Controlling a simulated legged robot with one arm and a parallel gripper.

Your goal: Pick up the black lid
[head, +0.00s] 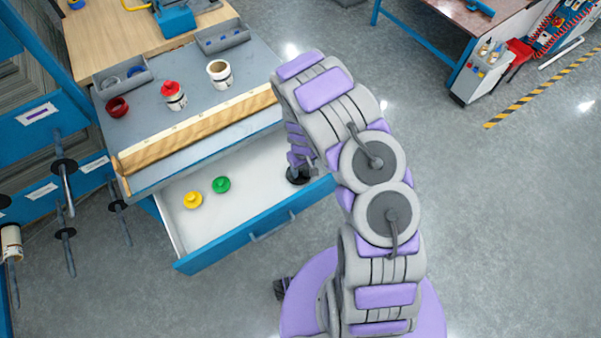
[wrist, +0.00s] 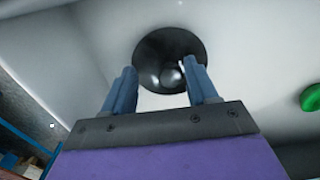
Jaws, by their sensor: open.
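The black lid (wrist: 160,50) is round with a shiny knob in its middle and lies on the white floor of the open drawer. In the head view the lid (head: 297,178) shows at the drawer's right end, partly hidden by my arm. My gripper (wrist: 163,72) is open and empty, with its two blue fingers apart. The fingers point at the lid, one on each side of the knob as seen from the wrist. I cannot tell how much height is left between fingertips and lid.
A green lid (head: 221,184) and a yellow lid (head: 192,200) lie further left in the drawer (head: 240,218). The grey worktop (head: 150,125) above holds a red-lidded pot (head: 175,97), an open white pot (head: 219,74) and a red ring (head: 117,107). A wooden strip (head: 200,131) edges the worktop.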

